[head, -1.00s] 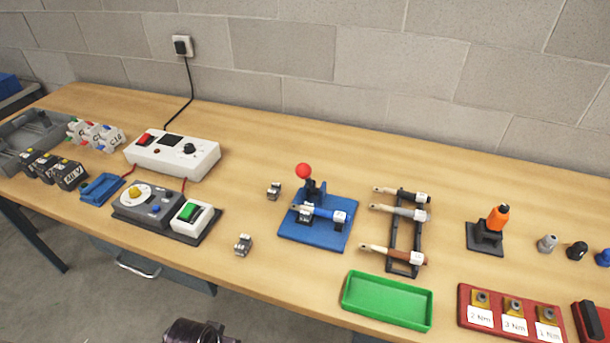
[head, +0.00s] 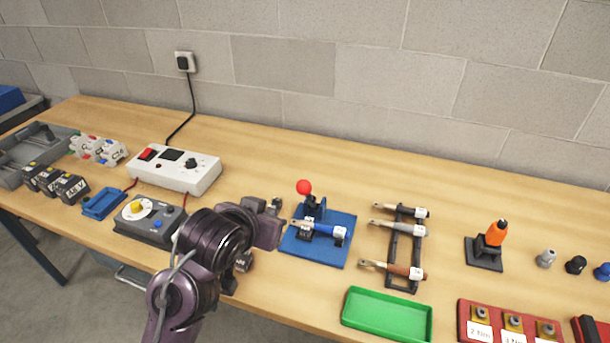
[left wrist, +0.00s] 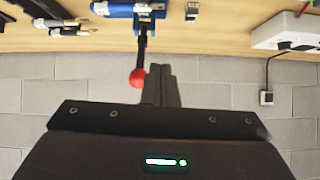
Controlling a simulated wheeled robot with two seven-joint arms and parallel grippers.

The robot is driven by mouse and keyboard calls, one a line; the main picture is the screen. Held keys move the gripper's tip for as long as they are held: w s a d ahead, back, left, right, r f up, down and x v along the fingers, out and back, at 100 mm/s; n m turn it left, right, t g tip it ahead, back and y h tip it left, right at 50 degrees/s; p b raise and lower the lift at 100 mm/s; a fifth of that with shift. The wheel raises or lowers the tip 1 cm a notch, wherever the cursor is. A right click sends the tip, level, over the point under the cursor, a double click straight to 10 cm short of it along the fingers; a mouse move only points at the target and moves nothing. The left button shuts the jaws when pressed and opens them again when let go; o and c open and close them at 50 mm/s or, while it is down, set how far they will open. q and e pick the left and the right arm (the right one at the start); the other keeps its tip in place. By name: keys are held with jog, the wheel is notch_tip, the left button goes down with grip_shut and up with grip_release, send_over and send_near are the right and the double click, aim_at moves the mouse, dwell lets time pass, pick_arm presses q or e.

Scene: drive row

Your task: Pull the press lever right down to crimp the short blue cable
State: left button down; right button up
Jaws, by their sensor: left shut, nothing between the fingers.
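The press has a blue base (head: 335,250) and stands mid-bench. Its lever is upright, topped by a red ball (head: 304,187). The short blue cable (head: 325,231) lies across the press with its pale end towards the left. My left gripper (head: 277,204) is shut and empty, just left of the lever in the head view. In the left wrist view its closed fingers (left wrist: 160,84) are right beside the red ball (left wrist: 137,77) and partly overlap its edge; I cannot tell whether they touch. The lever's dark rod (left wrist: 143,42) also shows there. My right gripper is out of view.
A rack (head: 392,250) of cables stands right of the press, with a green tray (head: 387,315) in front. A white control box (head: 175,170) and a grey dial unit (head: 145,222) stand to the left. My left arm hides part of the bench front. The bench behind the press is clear.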

pick_arm(q)
jog(key=m+t+h, duration=0.2)
send_near(305, 182)
notch_tip(305, 182, up, 4)
jog(key=w+d, duration=0.2)
jog(key=w, duration=0.1)
jog(key=w+f+p, duration=0.1)
jog(key=w+f, duration=0.1)
jog(key=w+d+f+p, duration=0.1)
jog(key=w+f, duration=0.1)
jog(key=w+f+p, duration=0.1)
jog(key=w+f, duration=0.1)
jog(key=shift+d+f, duration=0.1)
jog(key=shift+d, duration=0.25)
jog(key=shift+s+a+f, duration=0.15)
jog(key=shift+s+f, duration=0.05)
jog(key=shift+s, duration=0.15)
jog(key=shift+w+f, duration=0.1)
jog(key=shift+w, duration=0.05)
